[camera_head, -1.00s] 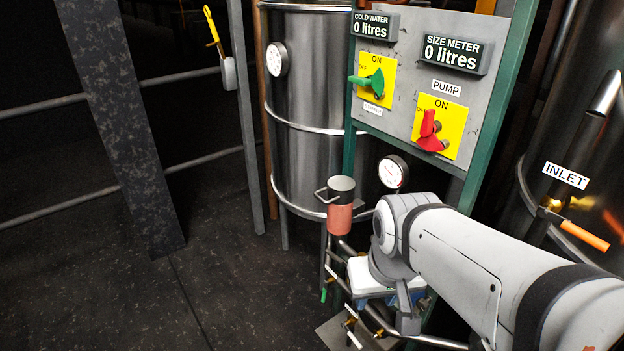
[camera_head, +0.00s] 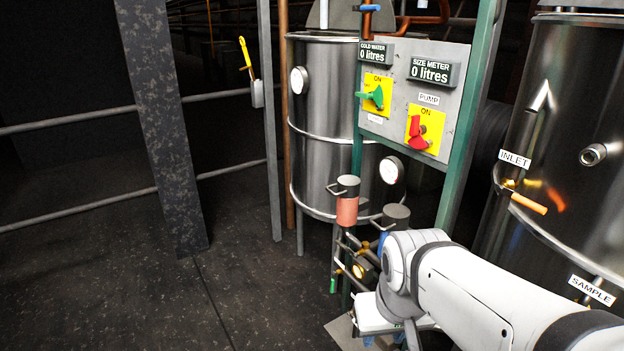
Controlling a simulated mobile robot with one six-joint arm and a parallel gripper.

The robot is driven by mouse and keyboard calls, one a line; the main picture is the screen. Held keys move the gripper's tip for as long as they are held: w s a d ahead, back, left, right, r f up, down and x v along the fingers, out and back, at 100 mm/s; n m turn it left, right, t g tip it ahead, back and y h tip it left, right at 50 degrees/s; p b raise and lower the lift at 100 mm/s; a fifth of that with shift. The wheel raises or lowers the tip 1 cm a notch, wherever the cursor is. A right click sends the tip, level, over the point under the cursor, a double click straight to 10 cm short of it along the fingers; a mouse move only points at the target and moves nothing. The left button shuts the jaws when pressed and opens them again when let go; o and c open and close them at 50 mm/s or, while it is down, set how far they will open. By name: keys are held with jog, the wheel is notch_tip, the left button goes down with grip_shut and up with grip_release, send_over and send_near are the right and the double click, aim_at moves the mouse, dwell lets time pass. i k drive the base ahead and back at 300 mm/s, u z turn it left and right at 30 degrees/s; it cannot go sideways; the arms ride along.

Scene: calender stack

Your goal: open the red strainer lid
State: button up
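The red strainer (camera_head: 347,210) is an upright red cylinder on the pipework, left of the arm. Its grey lid (camera_head: 348,182) sits on top and looks shut, with a thin handle loop (camera_head: 335,189) sticking out to the left. A second strainer with a grey top (camera_head: 397,212) and some blue below stands just to its right, partly hidden by my arm. My arm's wrist is low, below and right of the red strainer, and apart from it. My gripper's fingers do not show.
A steel tank (camera_head: 322,130) stands behind the strainers. A green-framed panel (camera_head: 385,100) holds a green and a red switch. Another steel tank (camera_head: 560,110) with inlet and sample pipes is at right. A dark post (camera_head: 165,130) stands left, with open floor (camera_head: 265,285) between.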

aim_at(348, 186)
jog(key=u, duration=0.55)
jog(key=i, duration=1)
jog(key=u, duration=0.25)
